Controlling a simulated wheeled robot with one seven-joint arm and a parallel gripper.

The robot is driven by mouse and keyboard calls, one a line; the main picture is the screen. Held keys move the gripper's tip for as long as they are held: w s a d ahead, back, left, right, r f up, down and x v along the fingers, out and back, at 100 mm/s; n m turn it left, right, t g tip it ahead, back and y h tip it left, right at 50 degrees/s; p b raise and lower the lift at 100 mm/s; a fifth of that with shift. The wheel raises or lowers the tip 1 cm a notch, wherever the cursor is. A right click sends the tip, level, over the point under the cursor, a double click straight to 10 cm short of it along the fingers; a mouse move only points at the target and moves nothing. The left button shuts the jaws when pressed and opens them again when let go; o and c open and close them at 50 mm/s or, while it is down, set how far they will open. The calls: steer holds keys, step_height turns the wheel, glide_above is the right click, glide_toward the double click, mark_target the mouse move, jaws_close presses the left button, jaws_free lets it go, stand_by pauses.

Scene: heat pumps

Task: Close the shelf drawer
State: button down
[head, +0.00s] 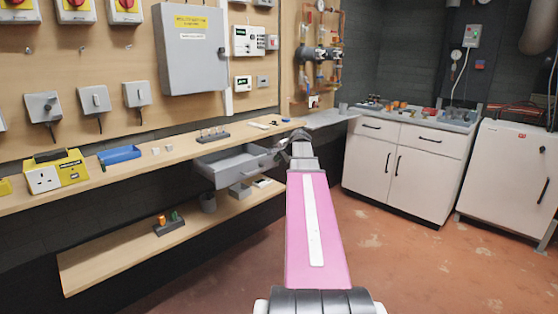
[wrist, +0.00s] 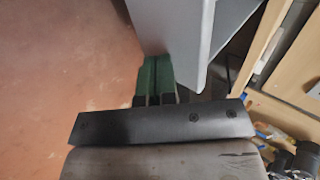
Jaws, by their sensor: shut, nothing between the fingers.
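The grey shelf drawer (head: 228,174) hangs under the wooden wall shelf in the head view. It is pulled out, with its inside showing. My gripper (head: 284,156) is at the drawer's right end, partly hidden behind my own arm. In the wrist view, my gripper's two green fingers (wrist: 154,66) are together with nothing held. Their tips are close against the lower edge of a large grey panel (wrist: 200,32), which looks like the drawer. I cannot tell whether they touch it.
The upper shelf (head: 185,150) holds a blue tray (head: 119,155) and a yellow socket box (head: 55,172). A lower shelf (head: 110,255) holds a few small items. White cabinets (head: 405,165) stand at the right. The red floor (head: 400,260) is clear.

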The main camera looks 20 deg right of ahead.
mark_target(255, 150)
steer(key=w+a, duration=0.2)
steer(key=w, duration=0.4)
steer(key=w+a, duration=0.2)
steer(key=w, duration=0.4)
steer(key=w+a, duration=0.2)
steer(key=w, duration=0.4)
steer(key=shift+w+a, duration=0.4)
steer(key=shift+w, duration=0.1)
